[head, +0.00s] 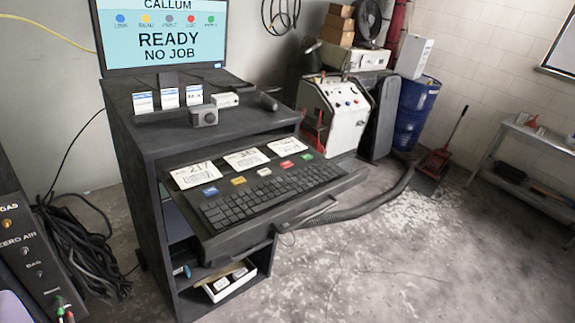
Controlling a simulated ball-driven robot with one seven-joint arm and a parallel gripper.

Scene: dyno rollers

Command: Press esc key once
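A black keyboard (272,194) lies on the pulled-out drawer (305,210) of a dark cabinet. Along its back edge sit a blue key (210,191), a yellow key (238,181), a white key (264,172), a red key (287,164) and a green key (307,157). Their labels are too small to read, so I cannot tell which key is esc. The monitor (165,42) above reads "READY NO JOB", with a row of coloured dots and small labels. My gripper is not in view.
Paper cards (245,159) lie behind the coloured keys. The cabinet top (210,122) holds small boxes. A white machine (335,112) and a blue drum (415,112) stand behind. A thick hose (365,205) runs over the floor. Cables (80,245) lie at left. The floor (430,265) at front right is clear.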

